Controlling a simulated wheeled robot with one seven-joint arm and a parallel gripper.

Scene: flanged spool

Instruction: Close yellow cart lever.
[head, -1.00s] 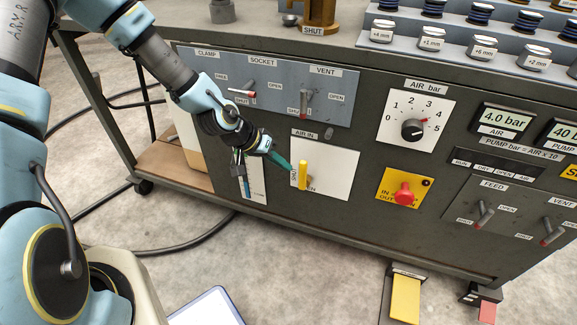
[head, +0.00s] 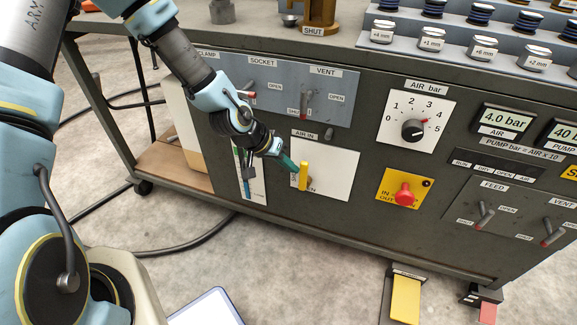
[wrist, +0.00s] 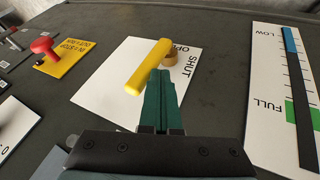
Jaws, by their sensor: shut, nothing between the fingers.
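The yellow lever (head: 303,175) stands upright on the white AIR IN panel (head: 335,172) on the cart's front. In the wrist view the lever (wrist: 147,68) slants across the panel, with its brass-coloured pivot (wrist: 171,58) and the OPEN and SHUT labels beside it. My gripper (head: 292,164) has green fingers and is just left of the lever in the head view, covering the SHUT label there. In the wrist view the shut, empty fingers (wrist: 160,88) reach right up to the lever. Whether they touch it I cannot tell.
A grey panel with the SOCKET and VENT levers (head: 303,103) is just above. A red stop button (head: 404,195) on a yellow plate and the air dial (head: 413,130) are to the right. A level gauge (wrist: 285,80) is close by in the wrist view. Pedals (head: 404,298) are on the floor.

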